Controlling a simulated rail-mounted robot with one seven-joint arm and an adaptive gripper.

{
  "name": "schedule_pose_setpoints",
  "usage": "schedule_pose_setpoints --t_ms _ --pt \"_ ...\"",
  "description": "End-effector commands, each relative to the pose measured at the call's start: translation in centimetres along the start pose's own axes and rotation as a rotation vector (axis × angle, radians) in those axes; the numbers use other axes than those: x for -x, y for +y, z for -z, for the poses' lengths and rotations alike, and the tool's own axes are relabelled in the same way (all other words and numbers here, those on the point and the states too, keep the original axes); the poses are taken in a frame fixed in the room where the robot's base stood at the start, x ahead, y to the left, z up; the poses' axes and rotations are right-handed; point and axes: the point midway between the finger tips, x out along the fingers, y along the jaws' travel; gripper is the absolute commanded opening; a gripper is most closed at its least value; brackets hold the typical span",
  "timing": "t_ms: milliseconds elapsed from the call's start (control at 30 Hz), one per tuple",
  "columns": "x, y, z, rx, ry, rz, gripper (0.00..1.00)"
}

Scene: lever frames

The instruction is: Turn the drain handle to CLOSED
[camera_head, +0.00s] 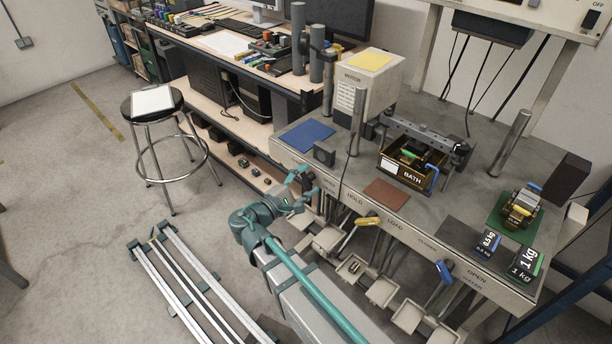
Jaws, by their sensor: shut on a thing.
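My teal gripper (301,187) is at the left front edge of the grey bench, shut on a dark handle (309,181) at the leftmost lever position. The fingers partly cover this handle, and its exact angle is hard to see. A small label beside it appears to read OPEN. No drain label is readable from here. Further right along the front, a yellow lever handle (367,221) lies between the HOLD and LOAD labels. A blue lever handle (444,271) is between the CLOSED and OPEN labels.
Pale open trays (384,292) hang below the front edge near my arm. On the bench are a BATH box (387,170), a brown mat (386,192), black weights (526,262) and a motor housing (384,82). A stool (151,103) stands on the clear floor at left.

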Motion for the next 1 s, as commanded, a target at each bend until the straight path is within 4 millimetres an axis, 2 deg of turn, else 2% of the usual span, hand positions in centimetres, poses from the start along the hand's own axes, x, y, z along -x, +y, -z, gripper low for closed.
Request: schedule_pose_setpoints --t_ms 400,967,1000 --pt "0.01 0.2 0.0 0.219 0.001 0.0 0.29" --pt "0.01 0.1 0.06 0.255 0.001 -0.001 0.29" --pt "0.01 0.1 0.06 0.255 0.001 -0.001 0.67"
